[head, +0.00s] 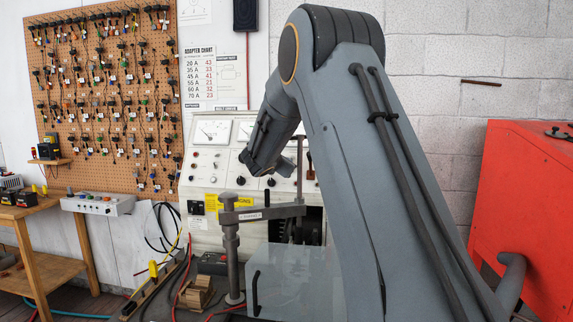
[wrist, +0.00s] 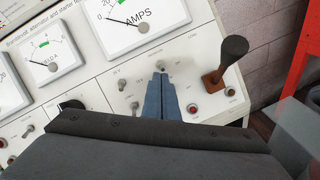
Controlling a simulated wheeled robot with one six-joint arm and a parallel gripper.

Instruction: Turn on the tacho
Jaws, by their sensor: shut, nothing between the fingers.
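The white test bench panel (wrist: 100,68) fills most of the wrist view, with dial gauges above and toggles, knobs and buttons below. The labels are too small to tell which control is the tacho switch. My gripper (wrist: 160,76) is shut and empty, its blue-grey fingers pointing at the panel. A small metal toggle (wrist: 160,65) shows just beyond the fingertips; I cannot tell whether they touch it. Two more toggles, an upper one (wrist: 121,84) and a lower one (wrist: 135,105), stand to the left. In the head view my arm hides part of the panel (head: 205,160).
A lever with a dark handle (wrist: 234,50) stands right of my fingers, near a red button (wrist: 192,108). In the head view a metal clamp post (head: 231,250) stands before the bench. A red cabinet (head: 530,200) is at the right.

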